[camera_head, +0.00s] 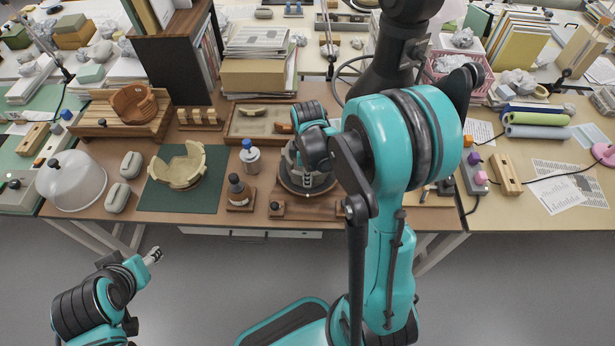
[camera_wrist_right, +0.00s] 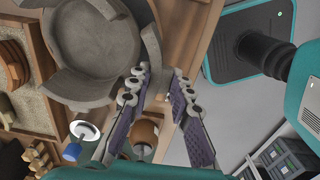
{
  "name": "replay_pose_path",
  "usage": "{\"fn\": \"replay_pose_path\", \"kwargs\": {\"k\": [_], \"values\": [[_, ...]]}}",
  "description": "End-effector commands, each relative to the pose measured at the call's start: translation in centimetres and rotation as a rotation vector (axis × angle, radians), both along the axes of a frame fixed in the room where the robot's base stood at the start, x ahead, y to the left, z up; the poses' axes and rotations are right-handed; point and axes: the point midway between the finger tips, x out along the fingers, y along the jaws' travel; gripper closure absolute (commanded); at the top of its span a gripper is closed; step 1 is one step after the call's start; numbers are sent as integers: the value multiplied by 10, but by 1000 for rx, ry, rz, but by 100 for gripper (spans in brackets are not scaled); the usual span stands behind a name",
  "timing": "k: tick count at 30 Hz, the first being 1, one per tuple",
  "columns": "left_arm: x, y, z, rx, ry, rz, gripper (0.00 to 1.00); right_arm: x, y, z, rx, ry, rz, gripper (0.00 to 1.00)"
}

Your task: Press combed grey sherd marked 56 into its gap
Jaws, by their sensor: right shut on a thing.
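The grey vessel (camera_wrist_right: 95,45) with a broken wall sits on a round stand (camera_head: 303,188) at the front middle of the table. In the head view it shows only partly (camera_head: 290,155) behind my right arm. My right gripper (camera_wrist_right: 160,82) is at the vessel's rim, its fingers closed on the grey sherd (camera_wrist_right: 152,44), which shows at the wall beside the fingertips. I cannot tell whether the sherd is seated, and its mark and combing are not readable. My left gripper (camera_head: 152,257) is away from the table at lower left; its fingers are too small to judge.
A blue-capped bottle (camera_head: 250,155) and a dark bottle (camera_head: 238,190) stand close left of the stand. A cream broken bowl (camera_head: 190,158) sits on a green mat (camera_head: 150,200). A sherd tray (camera_head: 237,138) lies behind.

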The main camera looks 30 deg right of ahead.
Motion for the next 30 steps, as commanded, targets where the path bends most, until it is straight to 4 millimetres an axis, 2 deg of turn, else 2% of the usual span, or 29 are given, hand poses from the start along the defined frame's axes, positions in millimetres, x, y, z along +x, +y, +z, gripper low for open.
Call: {"fn": "replay_pose_path", "kwargs": {"k": [4, 15, 30], "values": [[0, 0, -7, 0, 0, 0, 51, 5, -3, -9, 0, 0, -1, 100], [0, 0, -11, 0, 0, 0, 51, 22, -13, -12, 0, 0, 0, 100], [0, 0, -12, 0, 0, 0, 51, 25, -15, -13, 0, 0, 0, 100]]}}
